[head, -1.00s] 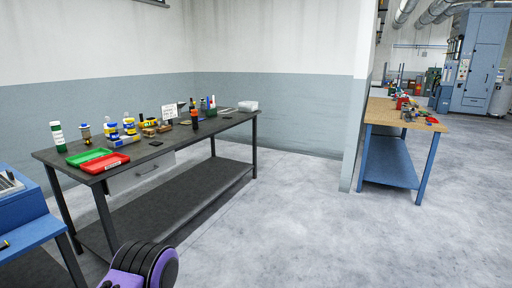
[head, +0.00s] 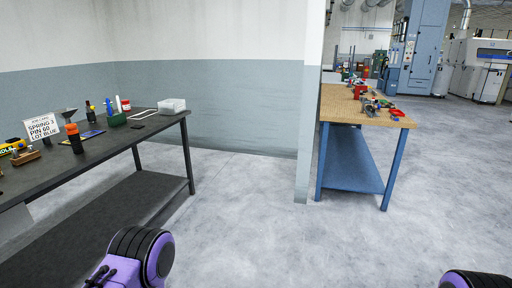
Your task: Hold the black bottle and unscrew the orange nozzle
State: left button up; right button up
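On the dark workbench (head: 150,135) at the left, a slim dark bottle (head: 88,110) stands upright towards the back, with a small orange-yellow tip. In front of it stands a wider dark container (head: 75,142) with an orange top. At this size I cannot tell for certain which of the two is the black bottle with the orange nozzle. Neither of my grippers is in view; only purple and black parts of my arms show at the bottom edge, well short of these items.
A sign (head: 41,128), a green bin (head: 117,119) and a white box (head: 172,105) stand on the dark bench. A wall end (head: 309,120) separates it from a blue-legged wooden bench (head: 340,108) with tools. The grey floor between them is clear.

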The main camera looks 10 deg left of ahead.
aim_at(75, 139)
jog(key=u, duration=0.35)
jog(key=i, duration=1.6)
jog(key=u, duration=0.75)
